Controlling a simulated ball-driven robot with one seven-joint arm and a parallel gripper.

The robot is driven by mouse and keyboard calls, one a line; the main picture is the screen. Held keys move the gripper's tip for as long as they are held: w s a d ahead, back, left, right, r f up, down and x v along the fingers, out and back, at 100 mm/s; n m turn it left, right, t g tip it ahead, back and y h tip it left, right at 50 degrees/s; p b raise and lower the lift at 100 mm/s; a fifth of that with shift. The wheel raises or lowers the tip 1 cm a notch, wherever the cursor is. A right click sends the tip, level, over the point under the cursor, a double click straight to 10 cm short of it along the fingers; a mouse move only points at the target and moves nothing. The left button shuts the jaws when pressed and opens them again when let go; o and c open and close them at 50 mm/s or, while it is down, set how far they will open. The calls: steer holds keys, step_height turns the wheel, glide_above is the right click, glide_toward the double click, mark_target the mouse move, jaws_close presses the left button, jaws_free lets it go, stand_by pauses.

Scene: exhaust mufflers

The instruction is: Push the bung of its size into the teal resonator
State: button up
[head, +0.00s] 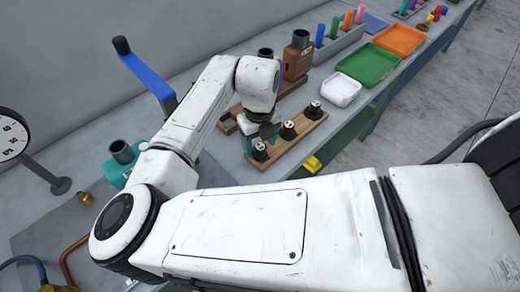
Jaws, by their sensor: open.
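The teal resonator (113,172) stands at the left, partly hidden by my arm, with a dark round pipe mouth (121,151) facing up. Three black bungs with pale marks on top stand in a row on a wooden rack: the near-left one (260,152), the middle one (288,130) and the far-right one (314,109). The wooden rack (290,143) lies right of my wrist. My gripper (264,136) points down at the rack's left end, close above or beside the near-left bung. It is open; its fingers are small and partly hidden. Bung sizes are hard to compare.
A brown muffler (298,62) with a dark pipe stands behind the rack. A blue lever (147,75) rises behind my arm. White (341,90), green (367,66) and orange (400,40) trays lie at the right. A clock (12,135) stands far left.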

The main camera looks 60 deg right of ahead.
steer(key=shift+f, duration=1.3)
steer(key=c, duration=1.1)
